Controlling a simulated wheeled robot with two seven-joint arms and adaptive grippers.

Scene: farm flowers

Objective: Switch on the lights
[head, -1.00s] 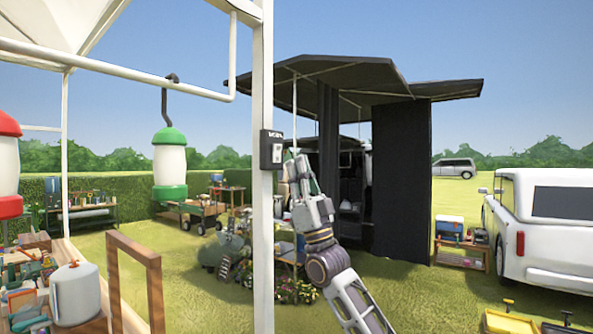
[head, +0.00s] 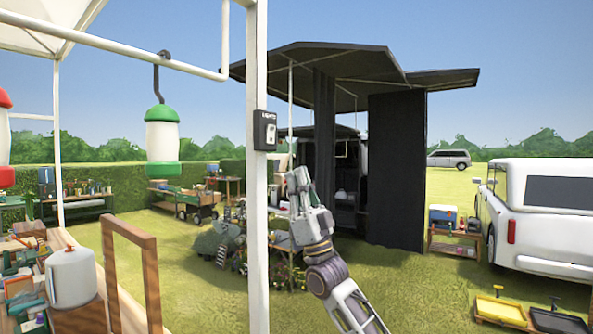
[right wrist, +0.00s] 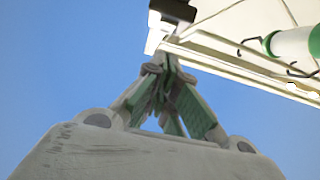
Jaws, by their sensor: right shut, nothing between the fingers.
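A dark switch box labelled LIGHTS (head: 264,131) with a small pale rocker is mounted on a white post (head: 257,215) in the head view. Whether the rocker is on or off is too small to tell. My right gripper (head: 298,176) is shut and empty, pointing up, below and right of the box and apart from it in the picture. In the right wrist view the closed fingers (right wrist: 167,68) point up toward a dark box (right wrist: 173,11) by the white post. A gap between the fingertips and the box is hard to judge there. My left gripper is out of view.
A green-and-white lantern (head: 163,141) hangs from the white rail left of the post. A wooden frame (head: 150,265) and a white canister (head: 72,277) stand at the left. A black canopy (head: 350,75) and white vehicle (head: 550,215) lie beyond.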

